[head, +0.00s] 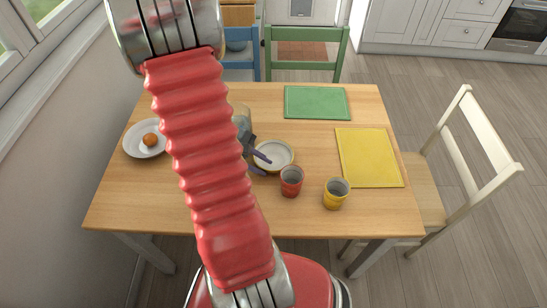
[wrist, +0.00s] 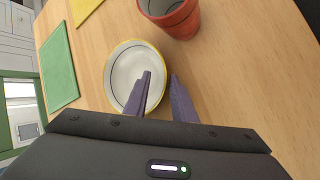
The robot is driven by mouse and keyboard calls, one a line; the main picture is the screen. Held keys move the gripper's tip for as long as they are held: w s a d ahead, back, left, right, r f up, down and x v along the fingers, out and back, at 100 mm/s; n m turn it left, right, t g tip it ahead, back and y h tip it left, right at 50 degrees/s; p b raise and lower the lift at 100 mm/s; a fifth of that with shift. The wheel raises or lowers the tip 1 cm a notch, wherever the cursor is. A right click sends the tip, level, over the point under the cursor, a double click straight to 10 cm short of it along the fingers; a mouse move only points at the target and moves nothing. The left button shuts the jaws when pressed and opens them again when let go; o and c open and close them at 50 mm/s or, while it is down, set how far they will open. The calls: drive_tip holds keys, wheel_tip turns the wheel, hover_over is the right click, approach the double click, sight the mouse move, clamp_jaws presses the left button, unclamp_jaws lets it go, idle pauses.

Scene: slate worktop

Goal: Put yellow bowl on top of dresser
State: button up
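The yellow bowl (head: 281,153) is pale inside with a yellow rim and stands upright on the wooden table, left of the yellow board. It also shows in the wrist view (wrist: 125,72). My gripper (head: 268,168) is at the bowl's near left edge, and its purple fingers are apart with nothing clearly held. In the wrist view my gripper (wrist: 161,76) has one fingertip over the bowl's inside and the other just outside its rim. I cannot tell whether either finger touches the bowl. No dresser can be made out with certainty.
A red cup (head: 291,181) stands close to the bowl, with a yellow cup (head: 336,193) to its right. A plate (head: 144,139) with an orange fruit is at left. Green (head: 317,102) and yellow (head: 369,157) boards lie right. A wooden piece (head: 238,15) stands behind the chairs.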

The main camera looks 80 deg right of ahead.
clamp_jaws()
drive_tip(key=shift+r, duration=0.1)
idle(0.5)
wheel_tip(320, 180, up, 10)
idle(0.6)
idle(0.5)
